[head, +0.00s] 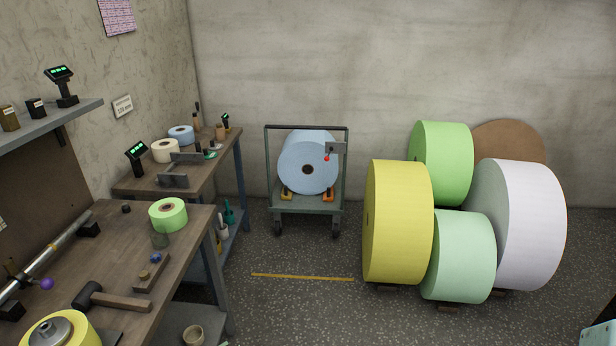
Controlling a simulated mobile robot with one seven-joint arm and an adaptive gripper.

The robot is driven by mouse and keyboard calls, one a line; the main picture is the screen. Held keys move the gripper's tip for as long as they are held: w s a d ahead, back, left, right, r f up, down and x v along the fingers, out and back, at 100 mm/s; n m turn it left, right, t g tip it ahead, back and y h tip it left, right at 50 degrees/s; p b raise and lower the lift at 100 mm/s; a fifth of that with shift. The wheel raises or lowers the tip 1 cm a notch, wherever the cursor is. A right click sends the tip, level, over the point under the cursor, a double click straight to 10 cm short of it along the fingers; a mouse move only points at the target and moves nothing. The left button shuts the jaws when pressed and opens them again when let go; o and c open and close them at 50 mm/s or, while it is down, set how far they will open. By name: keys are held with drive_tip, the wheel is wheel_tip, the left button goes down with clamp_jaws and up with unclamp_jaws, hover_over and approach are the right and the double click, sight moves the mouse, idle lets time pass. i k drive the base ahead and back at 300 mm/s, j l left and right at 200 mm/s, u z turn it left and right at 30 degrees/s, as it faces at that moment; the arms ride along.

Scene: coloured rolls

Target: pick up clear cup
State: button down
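A second, beige-grey cup (193,336) is low down by the bench's lower shelf, partly cut off by the bottom edge. My gripper is not in view.
A wooden mallet (122,301), a small block (151,274) and a yellow roll (62,333) lie on the near bench. Big paper rolls (398,222) stand at the right. A cart (308,204) holds a blue roll.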

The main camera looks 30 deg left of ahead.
sight(159, 237)
drive_tip(key=u, duration=2.35)
drive_tip(key=i+l+u, duration=0.1)
drive_tip(key=i+l, duration=0.25)
drive_tip(key=i+l+u, duration=0.1)
drive_tip(key=i+l, duration=0.55)
drive_tip(key=l, duration=0.25)
drive_tip(key=i+l+u, duration=0.15)
drive_tip(key=i+l, duration=0.2)
drive_tip(key=i+l+u, duration=0.1)
drive_tip(key=i+l, duration=0.15)
drive_tip(key=l, duration=0.35)
